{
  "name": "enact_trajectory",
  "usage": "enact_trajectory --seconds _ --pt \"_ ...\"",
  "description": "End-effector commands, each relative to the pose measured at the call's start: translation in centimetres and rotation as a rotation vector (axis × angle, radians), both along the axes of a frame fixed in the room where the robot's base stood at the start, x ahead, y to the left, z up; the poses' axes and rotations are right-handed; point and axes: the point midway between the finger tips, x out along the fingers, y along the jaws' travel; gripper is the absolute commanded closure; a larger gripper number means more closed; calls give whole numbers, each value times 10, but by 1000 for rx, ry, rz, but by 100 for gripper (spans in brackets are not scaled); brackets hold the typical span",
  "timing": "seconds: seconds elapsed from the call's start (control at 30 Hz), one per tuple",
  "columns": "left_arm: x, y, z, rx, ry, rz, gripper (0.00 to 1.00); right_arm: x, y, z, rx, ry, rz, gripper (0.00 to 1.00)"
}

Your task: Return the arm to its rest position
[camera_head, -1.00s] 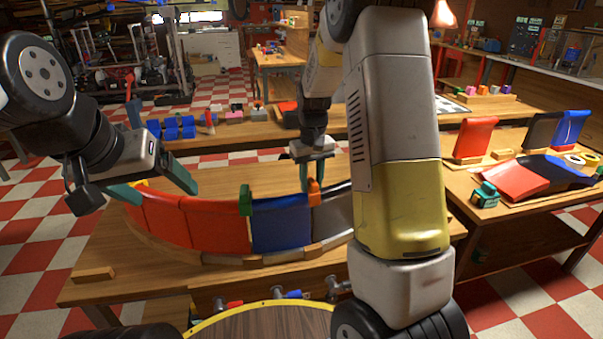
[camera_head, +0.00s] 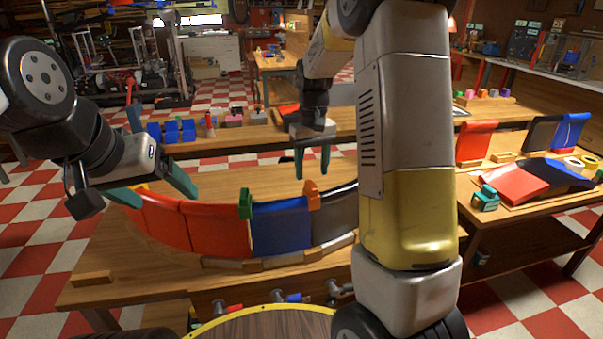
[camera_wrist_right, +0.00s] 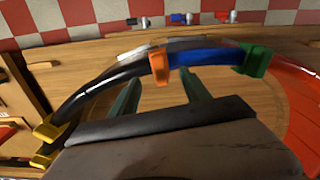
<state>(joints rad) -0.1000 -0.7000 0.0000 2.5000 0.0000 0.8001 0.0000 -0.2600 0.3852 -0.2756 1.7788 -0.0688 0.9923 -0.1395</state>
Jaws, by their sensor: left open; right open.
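My right gripper (camera_head: 312,163) is open and empty, above and behind the curved row of panels on the near table. Its two green fingers also show apart in the right wrist view (camera_wrist_right: 160,95). The row has red panels (camera_head: 210,228), a blue panel (camera_head: 280,228) and a dark panel (camera_head: 335,212). An orange clamp (camera_head: 312,195) sits on the top edge between the blue and dark panels, apart from the fingers. A green clamp (camera_head: 246,204) sits between red and blue. My left gripper (camera_head: 152,190) is open over the left end of the row and hides part of it.
A side table at the right holds a loose red panel (camera_head: 517,178), a standing red panel (camera_head: 476,142) and a teal jar (camera_head: 486,197). Blue blocks (camera_head: 171,131) stand on the back bench. A small wood block (camera_head: 92,279) lies at the near table's left corner.

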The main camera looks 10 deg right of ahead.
Motion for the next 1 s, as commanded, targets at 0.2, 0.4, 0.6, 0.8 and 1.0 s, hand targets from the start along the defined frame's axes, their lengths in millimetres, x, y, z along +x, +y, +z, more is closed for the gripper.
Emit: enact_trajectory --seconds 0.2,0.4,0.6,0.8,1.0 --pt "0 0 0 0 0 0 20 0 0 18 0 0 0 45" --pt "0 0 0 0 0 0 20 0 0 19 1 0 0 45" --pt "0 0 0 0 0 0 20 -18 0 42 37 -46 -17 45" --pt "0 0 0 0 0 0 20 -76 4 91 125 -172 -53 45" --pt "0 0 0 0 0 0 20 -143 10 124 189 -310 -81 45"
